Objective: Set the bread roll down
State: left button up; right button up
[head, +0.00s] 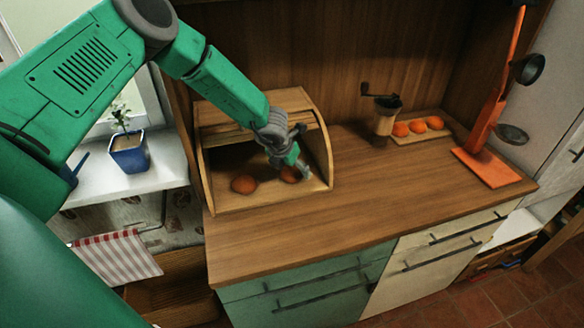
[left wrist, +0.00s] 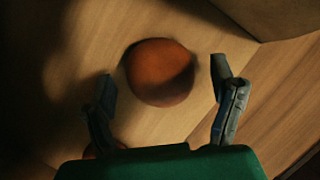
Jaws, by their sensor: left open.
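A wooden bread box (head: 210,158) stands open on the counter. A brown bread roll (head: 290,175) lies on its floor near the right side, partly hidden by my left gripper (head: 294,170). The same roll shows round in the left wrist view (left wrist: 160,72), resting on the wooden floor. My left gripper is open, reaching into the box; in the left wrist view its fingers (left wrist: 164,92) are spread apart with the roll lying beyond and between them, with gaps on both sides. A second roll (head: 243,184) lies left of it. My right gripper is not in view.
The box's side walls and raised lid surround my gripper. To the right on the counter (head: 350,205) are a grinder (head: 385,117), a board with orange fruits (head: 418,127) and an orange stand (head: 487,166). A potted plant (head: 129,154) stands on the sill. The counter's front is clear.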

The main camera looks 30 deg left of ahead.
aim_at(284, 177)
pick_arm(q)
jog(key=v, duration=0.5)
jog(key=a+v, duration=0.1)
jog(key=v, duration=0.1)
jog(key=shift+w+r, duration=0.1)
jog(key=shift+r, duration=0.2)
jog(key=shift+d+r, duration=0.15)
jog(key=shift+d, duration=0.2)
jog(key=shift+a+r, duration=0.1)
jog(key=shift+a, duration=0.1)
